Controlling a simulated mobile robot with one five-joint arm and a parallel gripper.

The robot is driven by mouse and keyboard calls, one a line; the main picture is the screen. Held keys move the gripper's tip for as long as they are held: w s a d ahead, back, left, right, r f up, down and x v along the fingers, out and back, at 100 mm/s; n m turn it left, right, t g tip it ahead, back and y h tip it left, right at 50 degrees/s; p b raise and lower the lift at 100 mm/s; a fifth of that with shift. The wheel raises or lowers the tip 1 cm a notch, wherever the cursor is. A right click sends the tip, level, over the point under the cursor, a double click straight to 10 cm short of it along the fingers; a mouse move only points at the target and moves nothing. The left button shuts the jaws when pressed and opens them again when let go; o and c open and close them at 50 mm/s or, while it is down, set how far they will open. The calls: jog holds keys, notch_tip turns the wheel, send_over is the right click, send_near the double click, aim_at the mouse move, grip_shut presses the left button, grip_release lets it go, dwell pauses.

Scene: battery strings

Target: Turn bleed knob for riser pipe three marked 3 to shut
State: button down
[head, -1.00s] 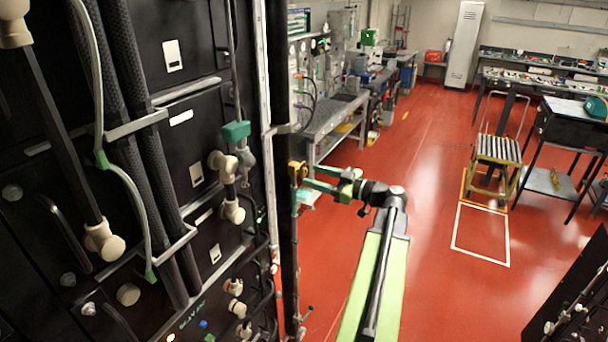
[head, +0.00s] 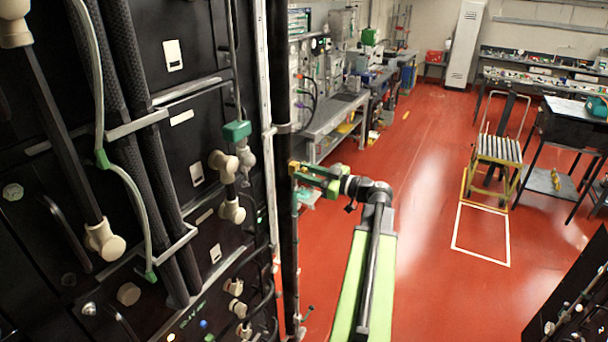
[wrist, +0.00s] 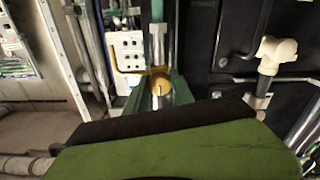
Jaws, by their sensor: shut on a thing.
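A small yellow knob (head: 294,168) sits on the dark vertical riser pipe (head: 286,225) beside the black battery rack. My gripper (head: 304,171) reaches it from the right and is shut on it. In the wrist view the round yellow knob (wrist: 160,84) lies between my two green fingers (wrist: 161,92), with a dark slot or pointer line across its face. The number 3 and any shut mark cannot be read in either view. The fingers partly cover the knob in the head view.
The battery rack (head: 185,60) with cream elbow fittings, hoses and a green clamp (head: 236,131) fills the left. A workbench (head: 335,115) stands behind the pipe.

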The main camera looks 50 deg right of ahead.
jog(key=m, duration=0.4)
jog(key=shift+m, duration=0.4)
jog(key=c, duration=1.1)
grip_release()
jog(key=v, duration=1.7)
jog(key=shift+s, duration=0.2)
jog(key=shift+f, duration=0.1)
